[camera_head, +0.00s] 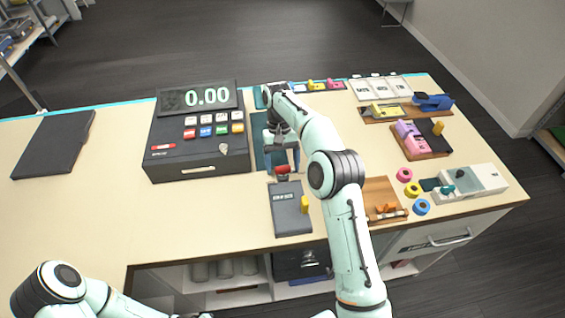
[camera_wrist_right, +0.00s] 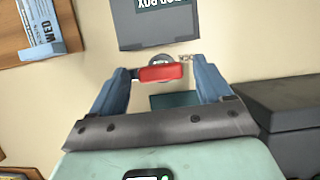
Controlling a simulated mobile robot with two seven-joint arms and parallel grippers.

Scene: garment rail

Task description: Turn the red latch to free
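The red latch (camera_head: 282,169) is a small red bar at the back edge of the dark grey drop box (camera_head: 288,210) on the counter. In the right wrist view the red latch (camera_wrist_right: 161,73) lies crosswise between the blue fingers of my right gripper (camera_wrist_right: 163,68), in front of a round grey part. A narrow gap shows at its right end; the left end is close to the other finger. My right gripper (camera_head: 283,162) is open, pointing down over the latch. My left arm shows at the lower left, but its fingers are out of frame.
A black cash register (camera_head: 195,157) with coloured keys stands left of the right gripper, close to it. Boards with small coloured fittings lie on the right, beside tape rolls (camera_head: 404,174). The counter (camera_head: 120,190) is clear at the left front.

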